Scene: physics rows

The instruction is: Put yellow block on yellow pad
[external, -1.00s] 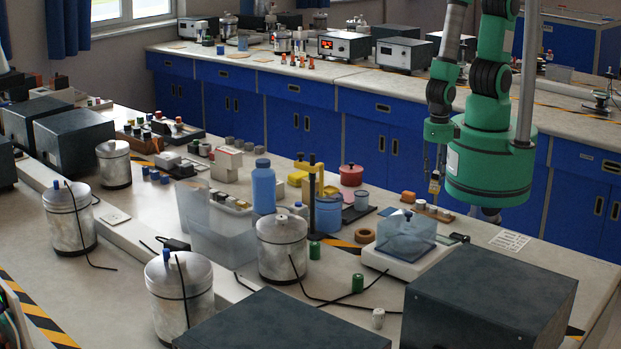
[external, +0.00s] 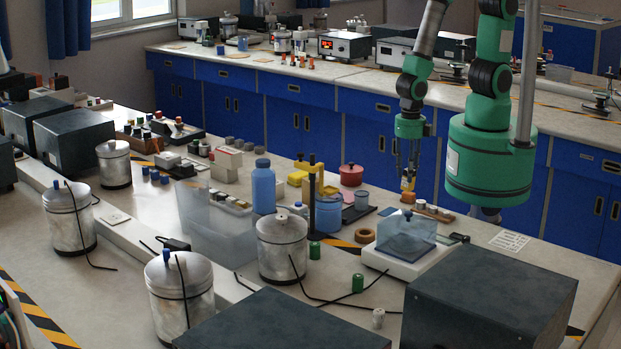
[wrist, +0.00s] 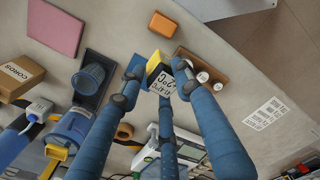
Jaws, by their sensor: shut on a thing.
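My gripper (external: 409,172) is shut on the yellow block (wrist: 154,62), which has a yellow side and a pale face with black lettering. In the wrist view my blue fingers (wrist: 158,74) close around it from both sides. In the external view the block (external: 407,184) is small, just above an orange block on the bench, apparently held clear of the bench. I cannot pick out a yellow pad for certain.
An orange block (wrist: 162,24) and a brown rack with white caps (wrist: 205,70) lie close by. A blue cup (wrist: 88,78) and a flat pink pad (wrist: 55,28) are to the left. A clear-covered balance (external: 405,238) stands in front. Bare bench shows around the pink pad.

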